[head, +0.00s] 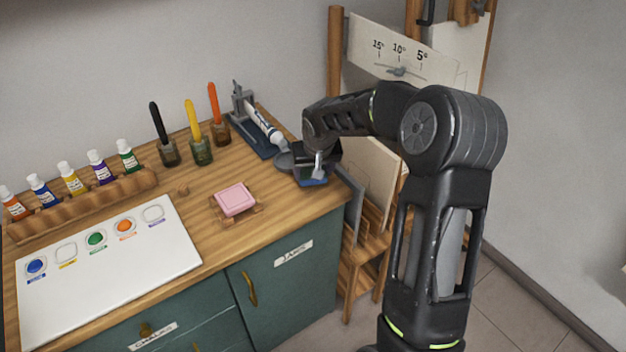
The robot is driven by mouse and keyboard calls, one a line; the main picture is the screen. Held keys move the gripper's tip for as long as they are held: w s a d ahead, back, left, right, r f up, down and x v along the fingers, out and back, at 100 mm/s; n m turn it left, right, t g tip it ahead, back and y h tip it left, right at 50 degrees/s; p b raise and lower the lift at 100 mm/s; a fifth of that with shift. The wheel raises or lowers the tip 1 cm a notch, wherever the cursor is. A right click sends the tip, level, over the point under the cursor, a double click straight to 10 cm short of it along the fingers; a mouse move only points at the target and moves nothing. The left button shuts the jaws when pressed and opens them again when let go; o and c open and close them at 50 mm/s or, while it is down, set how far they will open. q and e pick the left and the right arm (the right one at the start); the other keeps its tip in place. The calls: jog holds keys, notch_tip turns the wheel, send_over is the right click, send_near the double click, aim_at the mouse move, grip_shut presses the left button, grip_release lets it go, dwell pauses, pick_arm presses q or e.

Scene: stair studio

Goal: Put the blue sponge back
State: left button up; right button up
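A blue thing (314,182), probably the blue sponge, shows at the right end of the wooden counter top. Only a small part of it is visible, because my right gripper (318,166) is directly over it and hides the rest. One pale finger points down at it. I cannot tell whether the fingers are open or shut on it, or whether it is resting or lifted. My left gripper is not in view.
A pink sponge (235,198) sits on a small wooden rack left of my gripper. A tube stand (262,130), brush jars (201,150) and a paint-tube rack (85,205) line the back. A white palette sheet (110,268) lies front left.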

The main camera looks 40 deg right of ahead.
aim_at(313, 181)
notch_tip(313, 181, down, 3)
jog(key=shift+r+p, duration=0.1)
jog(key=shift+p, duration=0.2)
jog(key=shift+f, duration=0.55)
jog(key=o, duration=1)
jog(key=shift+f, duration=0.15)
jog(key=o, duration=0.5)
jog(key=shift+c, duration=0.2)
jog(key=shift+r, duration=0.2)
